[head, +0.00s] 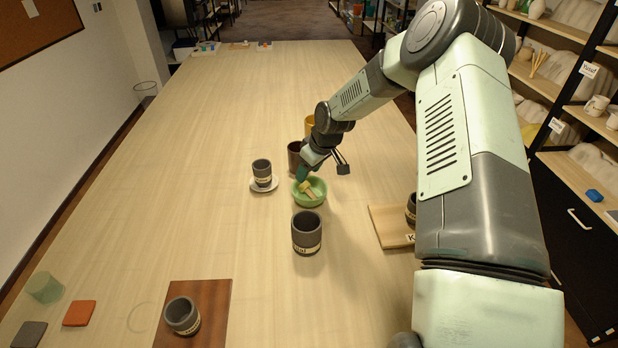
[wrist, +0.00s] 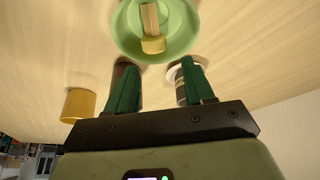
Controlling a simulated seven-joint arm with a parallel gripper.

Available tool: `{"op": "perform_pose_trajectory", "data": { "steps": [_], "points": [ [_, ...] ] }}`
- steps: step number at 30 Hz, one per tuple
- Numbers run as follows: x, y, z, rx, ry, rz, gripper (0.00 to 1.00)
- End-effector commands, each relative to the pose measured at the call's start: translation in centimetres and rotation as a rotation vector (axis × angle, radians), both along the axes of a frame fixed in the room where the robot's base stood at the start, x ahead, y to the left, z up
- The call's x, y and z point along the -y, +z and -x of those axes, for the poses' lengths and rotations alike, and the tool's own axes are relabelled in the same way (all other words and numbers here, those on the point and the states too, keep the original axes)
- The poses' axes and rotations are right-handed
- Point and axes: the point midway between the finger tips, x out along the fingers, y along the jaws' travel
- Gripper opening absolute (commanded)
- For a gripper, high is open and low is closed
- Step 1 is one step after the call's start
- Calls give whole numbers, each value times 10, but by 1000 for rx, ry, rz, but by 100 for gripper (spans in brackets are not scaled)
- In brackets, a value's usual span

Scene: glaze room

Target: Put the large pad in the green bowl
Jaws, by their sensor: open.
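The green bowl (head: 320,197) stands on the long table in the middle of the head view; its rim shows at the top of the wrist view (wrist: 189,40). A pale wooden handle (wrist: 149,18) with a thick yellowish pad (wrist: 153,45) at its end lies inside the bowl, partly out of frame in the wrist view. It looks like a handled pad; no second one shows to compare its size. My gripper (head: 304,175) is close over the bowl's back edge. Its two green fingers (wrist: 160,72) are apart with nothing between them.
A dark cup on a white saucer (head: 256,188) stands left of the bowl, a brown cup (head: 294,156) behind, a dark cup (head: 306,233) in front. A wooden board (head: 388,227) lies right. Orange (head: 79,313) and grey (head: 30,335) flat squares lie front left.

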Motion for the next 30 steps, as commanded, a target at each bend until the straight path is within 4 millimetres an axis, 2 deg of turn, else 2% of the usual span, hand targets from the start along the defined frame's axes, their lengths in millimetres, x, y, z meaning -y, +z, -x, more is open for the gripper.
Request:
{"op": "perform_pose_trajectory", "data": {
  "steps": [11,14,17,20,24,26,30],
  "points": [
    [0,1,0,-1,0,0,53],
    [1,11,3,-3,-1,13,53],
    [4,39,11,-7,-8,52,53],
    [10,83,29,-18,-32,111,53],
    [21,147,67,-33,-98,192,53],
    [26,173,86,-37,-135,219,53],
    [36,228,136,-41,-234,264,53]
  ]
}}
